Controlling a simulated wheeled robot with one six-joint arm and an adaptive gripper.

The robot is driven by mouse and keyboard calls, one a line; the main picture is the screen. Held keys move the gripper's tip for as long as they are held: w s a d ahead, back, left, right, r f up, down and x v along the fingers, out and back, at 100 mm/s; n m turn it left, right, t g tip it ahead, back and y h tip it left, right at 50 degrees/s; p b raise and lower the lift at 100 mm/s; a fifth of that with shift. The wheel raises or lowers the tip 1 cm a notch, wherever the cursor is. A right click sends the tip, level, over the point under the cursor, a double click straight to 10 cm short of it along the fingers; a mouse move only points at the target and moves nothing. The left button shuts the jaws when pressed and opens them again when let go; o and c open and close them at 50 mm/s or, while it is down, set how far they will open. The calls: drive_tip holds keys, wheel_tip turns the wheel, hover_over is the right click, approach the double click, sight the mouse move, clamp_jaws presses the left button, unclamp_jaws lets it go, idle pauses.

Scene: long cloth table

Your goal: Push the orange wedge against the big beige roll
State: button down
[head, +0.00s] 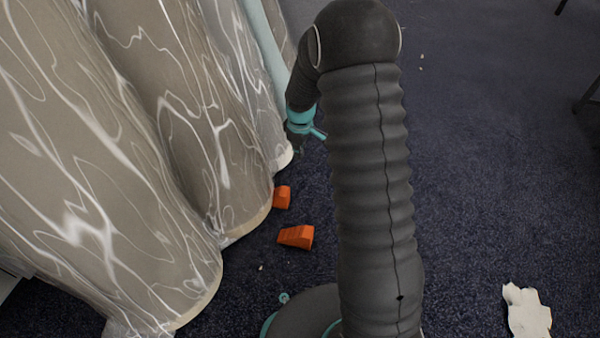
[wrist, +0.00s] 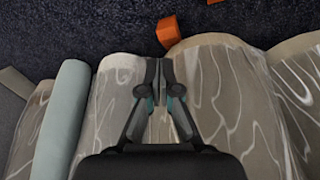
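Two orange wedges lie on the dark carpet in the head view. The farther wedge (head: 282,197) lies beside the lower edge of a beige, white-veined roll-like form (head: 205,120); contact is unclear. The nearer wedge (head: 296,237) lies apart from it on open carpet. In the wrist view, one orange wedge (wrist: 168,32) is at a beige roll's edge (wrist: 225,85), ahead of my fingertips. My gripper (wrist: 160,65) has its fingers close together, with nothing visible between them. In the head view, my gripper (head: 297,148) is small, beyond the farther wedge and partly hidden by my arm.
Several large beige forms (head: 80,160) stand side by side along the left. A pale teal cylinder (head: 264,50) is at their far end and also shows in the wrist view (wrist: 65,115). A white scrap (head: 527,312) lies at lower right. The carpet on the right is mostly clear.

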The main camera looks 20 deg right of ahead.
drive_tip(key=s+a+r+m+t, duration=0.1)
drive_tip(key=s+r+m, duration=0.1)
drive_tip(key=s+r, duration=0.65)
drive_tip(key=s+a+r+m+t, duration=0.15)
drive_tip(key=s+r, duration=0.35)
drive_tip(key=r, duration=0.7)
drive_tip(key=s+r+m+t, duration=0.1)
drive_tip(key=s+r+m, duration=0.1)
drive_tip(key=s, duration=0.8)
drive_tip(key=s+r+m, duration=0.3)
drive_tip(key=s+r, duration=0.1)
drive_tip(key=s, duration=0.5)
drive_tip(key=shift+s+a+r+t, duration=0.15)
drive_tip(key=shift+s+a+t, duration=0.1)
drive_tip(key=shift+s+t, duration=0.1)
drive_tip(key=c, duration=1.9)
unclamp_jaws()
